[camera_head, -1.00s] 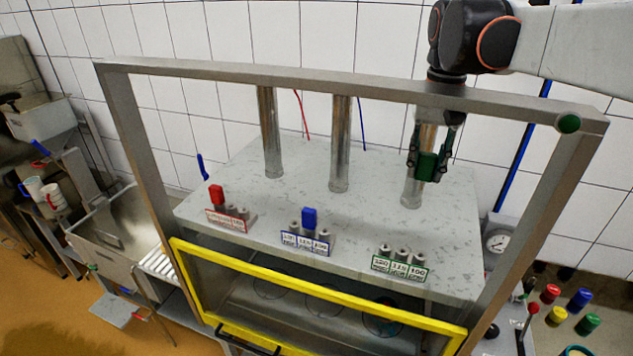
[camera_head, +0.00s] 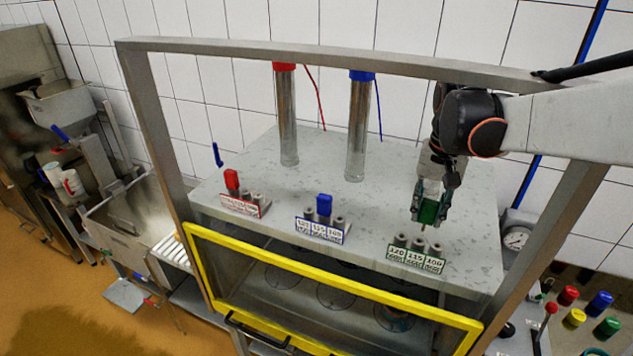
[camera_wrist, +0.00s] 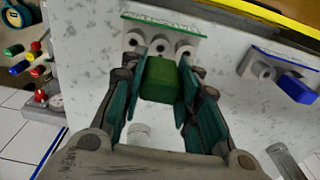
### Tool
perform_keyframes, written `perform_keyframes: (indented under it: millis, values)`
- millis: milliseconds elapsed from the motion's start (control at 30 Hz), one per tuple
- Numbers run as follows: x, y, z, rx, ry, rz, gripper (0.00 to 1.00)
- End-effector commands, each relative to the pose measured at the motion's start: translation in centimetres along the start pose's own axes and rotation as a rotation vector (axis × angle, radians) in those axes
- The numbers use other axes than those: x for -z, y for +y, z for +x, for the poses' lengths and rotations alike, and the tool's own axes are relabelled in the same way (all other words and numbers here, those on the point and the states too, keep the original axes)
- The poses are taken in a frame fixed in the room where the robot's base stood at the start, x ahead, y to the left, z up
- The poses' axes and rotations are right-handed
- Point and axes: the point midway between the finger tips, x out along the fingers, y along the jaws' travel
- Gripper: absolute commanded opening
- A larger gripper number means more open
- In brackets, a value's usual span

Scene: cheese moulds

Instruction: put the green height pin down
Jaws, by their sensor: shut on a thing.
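My gripper (camera_head: 428,208) is shut on the green height pin (camera_head: 429,213) and holds it in the air over the grey stone top. The pin's green head also shows between the fingers in the wrist view (camera_wrist: 160,80). The green-edged holder (camera_head: 416,256) stands at the front of the top, labelled 120, 115 and 100, with several grey sockets. In the wrist view, the holder (camera_wrist: 165,28) lies just beyond the pin and its sockets look empty. The pin is apart from the holder, a little above and behind it. Its lower end is hidden in the wrist view.
A red pin (camera_head: 232,182) stands in the red-edged holder (camera_head: 240,206) and a blue pin (camera_head: 324,205) in the blue-edged holder (camera_head: 319,230). Two metal columns (camera_head: 288,120) rise behind. A steel frame (camera_head: 330,60) surrounds the top; a yellow-edged guard (camera_head: 330,284) is below.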

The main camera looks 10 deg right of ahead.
Motion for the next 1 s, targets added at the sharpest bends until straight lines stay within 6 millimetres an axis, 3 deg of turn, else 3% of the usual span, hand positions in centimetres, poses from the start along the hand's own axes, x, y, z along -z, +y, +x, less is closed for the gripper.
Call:
perform_keyframes:
  millis: [267,500,1000]
  values:
    - [0.1,0.0,2.0,0.0,0.0,0.0,0.01]
    - [0.0,0.0,5.2,0.0,0.0,0.0,0.01]
    - [0.0,0.0,5.8,0.0,0.0,0.0,0.01]
